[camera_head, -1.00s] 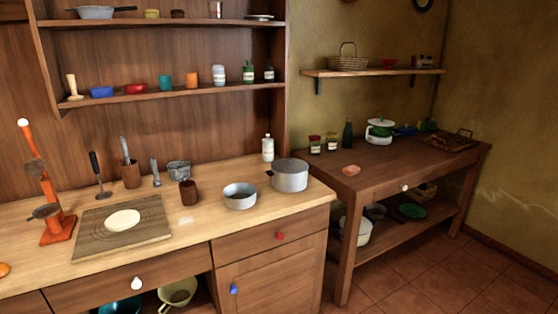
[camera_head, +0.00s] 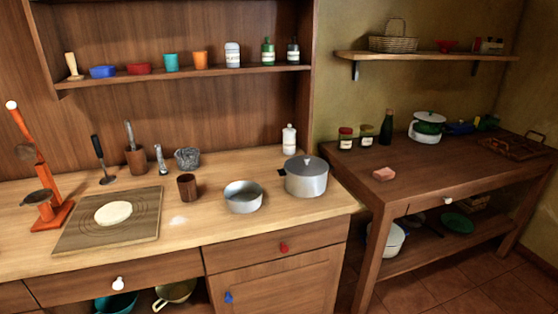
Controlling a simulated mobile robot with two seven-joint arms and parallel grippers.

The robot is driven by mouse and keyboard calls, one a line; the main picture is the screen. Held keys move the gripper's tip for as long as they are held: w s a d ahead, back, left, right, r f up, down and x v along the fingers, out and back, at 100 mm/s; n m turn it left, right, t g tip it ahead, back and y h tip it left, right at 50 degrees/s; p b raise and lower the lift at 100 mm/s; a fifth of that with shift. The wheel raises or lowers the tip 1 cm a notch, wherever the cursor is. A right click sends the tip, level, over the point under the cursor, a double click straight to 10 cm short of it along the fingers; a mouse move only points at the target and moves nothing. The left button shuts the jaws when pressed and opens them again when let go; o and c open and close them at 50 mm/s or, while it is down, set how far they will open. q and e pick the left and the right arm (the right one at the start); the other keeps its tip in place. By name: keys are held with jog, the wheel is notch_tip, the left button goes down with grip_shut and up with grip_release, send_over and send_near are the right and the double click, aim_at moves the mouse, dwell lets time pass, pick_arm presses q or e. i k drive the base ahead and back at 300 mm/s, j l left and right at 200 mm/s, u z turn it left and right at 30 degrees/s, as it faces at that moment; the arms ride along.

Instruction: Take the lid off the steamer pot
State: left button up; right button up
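A grey metal pot (camera_head: 305,183) stands upright at the right end of the light wooden counter. A grey lid (camera_head: 306,163) with a small knob sits on top of it, and a dark handle shows on its left side. A white and green pot (camera_head: 426,132) with a white top stands on the darker table at the right. The frames do not show for sure which of these is the steamer pot. Neither of my grippers is in view.
An open grey pan (camera_head: 243,196) stands just left of the grey pot, with a brown cup (camera_head: 187,187) beyond it. A white bottle (camera_head: 289,140) stands behind the pot. The counter (camera_head: 286,233) in front is clear. A pink block (camera_head: 384,174) lies on the right table.

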aim_at(305, 166)
jog(key=i+l+u, duration=0.2)
jog(key=l+u, duration=0.15)
jog(key=i+l+u, duration=0.15)
jog(key=l+u, duration=0.25)
jog(key=i+l+u, duration=0.15)
jog(key=l, duration=0.25)
jog(key=l+u, duration=0.15)
jog(key=l, duration=0.25)
